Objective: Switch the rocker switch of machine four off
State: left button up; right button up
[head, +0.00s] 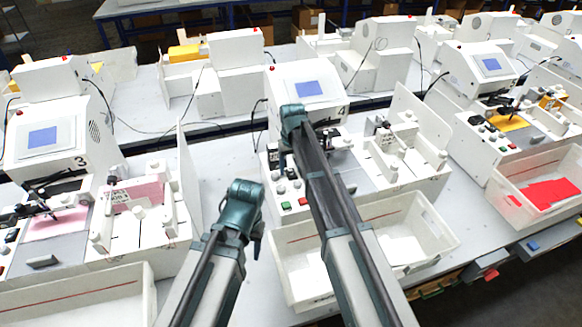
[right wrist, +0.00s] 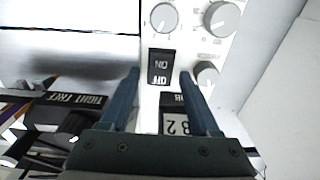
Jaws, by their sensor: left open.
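Machine four (head: 309,88) stands in the middle of the head view, a white box with a blue screen and the number 4. My right arm covers part of its front, and my right gripper (head: 297,118) is over it. In the right wrist view the black rocker switch (right wrist: 161,66), marked ON and OFF upside down, lies just ahead of and between the fingertips of my right gripper (right wrist: 159,71). Those fingers are apart and empty. Which side of the rocker is pressed is unclear. My left gripper (head: 247,192) is open, left of machine four and away from it.
Grey knobs (right wrist: 222,18) sit beside the switch on the white panel, one close to the right finger. A black lever marked TIGHT and FREE (right wrist: 75,98) is at left. White bin (head: 430,225) stands before machine four; machine three (head: 43,137) is at left.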

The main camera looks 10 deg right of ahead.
aim_at(292, 173)
pick_arm(q)
notch_tip(292, 173, up, 14)
jog(key=p, duration=1.3)
jog(key=shift+p, duration=0.4)
pick_arm(e)
notch_tip(292, 173, up, 14)
jog(key=shift+s, duration=0.4)
pick_arm(q)
jog(key=shift+f, duration=0.15)
pick_arm(e)
jog(key=shift+f, duration=0.15)
